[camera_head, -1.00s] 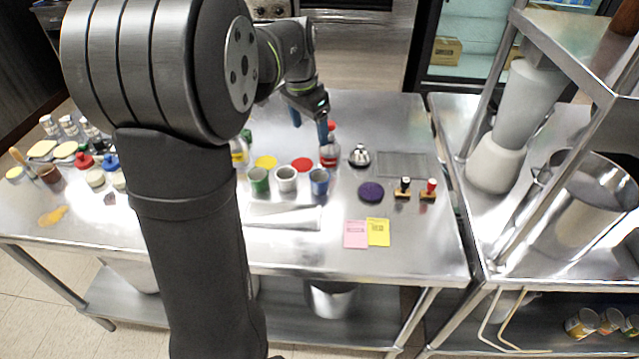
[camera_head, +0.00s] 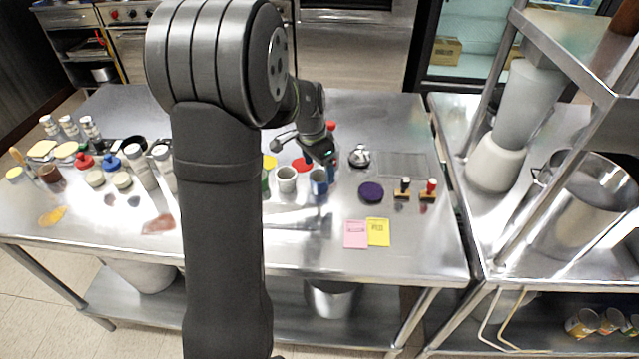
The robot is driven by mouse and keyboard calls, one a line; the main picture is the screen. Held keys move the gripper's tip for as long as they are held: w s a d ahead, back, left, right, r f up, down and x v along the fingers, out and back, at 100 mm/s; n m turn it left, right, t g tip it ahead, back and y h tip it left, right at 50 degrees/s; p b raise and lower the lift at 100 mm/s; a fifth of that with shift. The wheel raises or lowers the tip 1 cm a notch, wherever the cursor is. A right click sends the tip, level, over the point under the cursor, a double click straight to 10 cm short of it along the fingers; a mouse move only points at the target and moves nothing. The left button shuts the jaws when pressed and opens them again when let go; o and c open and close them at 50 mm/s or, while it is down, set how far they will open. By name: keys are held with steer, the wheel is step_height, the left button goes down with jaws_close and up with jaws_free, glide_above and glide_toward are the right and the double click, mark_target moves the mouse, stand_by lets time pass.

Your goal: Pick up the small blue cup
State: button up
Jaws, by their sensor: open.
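The small blue cup (camera_head: 319,184) stands upright on the steel table, at the right end of a short row of cups. My gripper (camera_head: 329,172) points down just above and behind the cup, overlapping the right part of its rim in this view. It is open, and nothing shows between its fingers. I cannot tell whether a finger touches the cup.
A white-grey cup (camera_head: 287,181) stands close left of the blue cup; a green cup (camera_head: 265,181) is mostly hidden by my arm. A purple disc (camera_head: 371,192) lies to the right. Pink (camera_head: 355,234) and yellow (camera_head: 378,232) cards lie in front, with bare table beside them.

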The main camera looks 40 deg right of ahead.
mark_target(319, 177)
step_height(319, 177, down, 4)
steer(key=shift+s+d+f, duration=0.1)
steer(key=shift+f, duration=0.1)
steer(key=shift+c, duration=0.5)
steer(key=c, duration=1)
